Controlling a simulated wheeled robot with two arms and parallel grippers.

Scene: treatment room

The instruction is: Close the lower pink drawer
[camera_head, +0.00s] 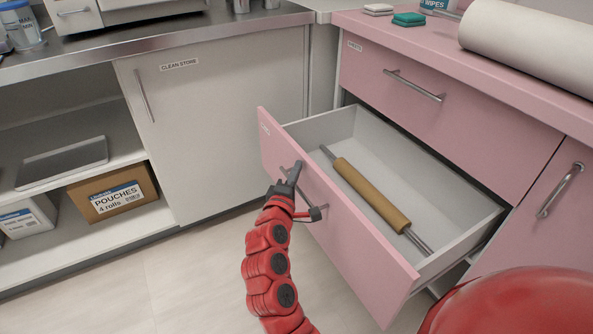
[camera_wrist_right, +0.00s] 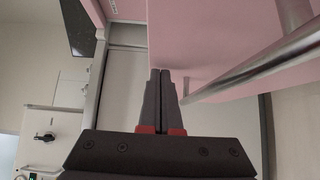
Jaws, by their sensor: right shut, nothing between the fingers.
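The lower pink drawer (camera_head: 345,235) is pulled far out of its cabinet, and its front stands toward me. Its bar handle (camera_head: 305,197) is partly hidden behind my right gripper. My right gripper (camera_head: 297,167) is in front of the drawer front, near the handle's left end, with its fingers shut and empty. In the right wrist view the shut fingertips (camera_wrist_right: 160,73) are beside the pink drawer front (camera_wrist_right: 205,40), with the metal handle (camera_wrist_right: 265,62) to their right. I cannot tell whether they touch the front. My left gripper is not in view.
A brown roll on a metal rod (camera_head: 370,193) lies inside the drawer. The closed upper pink drawer (camera_head: 450,85) is above. A clean-store cabinet (camera_head: 225,130) and open shelves with a pouches box (camera_head: 112,192) stand left. Floor (camera_head: 200,265) is clear at lower left.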

